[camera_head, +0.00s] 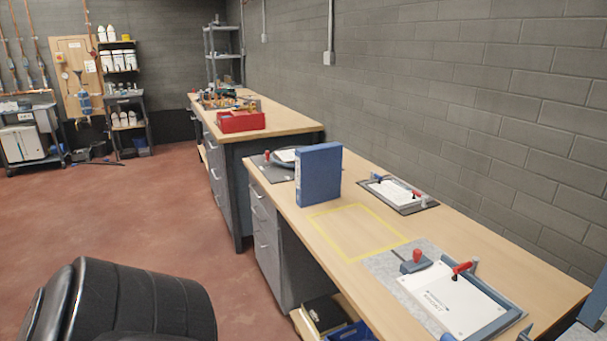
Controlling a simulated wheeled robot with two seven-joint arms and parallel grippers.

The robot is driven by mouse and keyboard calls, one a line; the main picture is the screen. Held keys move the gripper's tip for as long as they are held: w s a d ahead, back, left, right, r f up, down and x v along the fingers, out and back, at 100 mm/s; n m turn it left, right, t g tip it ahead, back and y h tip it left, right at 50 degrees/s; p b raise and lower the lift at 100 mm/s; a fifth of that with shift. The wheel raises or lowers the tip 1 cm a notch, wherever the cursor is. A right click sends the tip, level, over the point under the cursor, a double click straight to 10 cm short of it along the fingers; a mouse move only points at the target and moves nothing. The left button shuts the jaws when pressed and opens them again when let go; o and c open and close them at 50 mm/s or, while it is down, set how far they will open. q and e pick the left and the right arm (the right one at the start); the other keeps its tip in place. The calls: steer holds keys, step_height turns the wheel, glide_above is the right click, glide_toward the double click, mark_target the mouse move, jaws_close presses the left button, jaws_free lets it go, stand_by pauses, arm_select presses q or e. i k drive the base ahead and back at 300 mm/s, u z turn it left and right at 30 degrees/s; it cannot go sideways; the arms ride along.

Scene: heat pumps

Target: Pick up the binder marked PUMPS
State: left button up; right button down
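A blue binder (318,175) stands upright on the long wooden workbench, towards its far end. Its narrow spine, on the left, carries a pale label too small to read, so I cannot tell whether it says PUMPS. A yellow outlined rectangle (326,230) is marked on the bench top just in front of the binder, and it is empty. I cannot make out either of my grippers in this view, and nothing is touching the binder.
A clamp fixture with a white sheet (448,300) lies at the near right. A smaller clamp board (397,194) lies by the wall, and another dark board (270,168) lies behind the binder. A red box (240,122) sits on the farther bench. A black padded shape fills the lower left.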

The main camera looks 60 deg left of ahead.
mark_target(317, 168)
steer(key=u, duration=1.8)
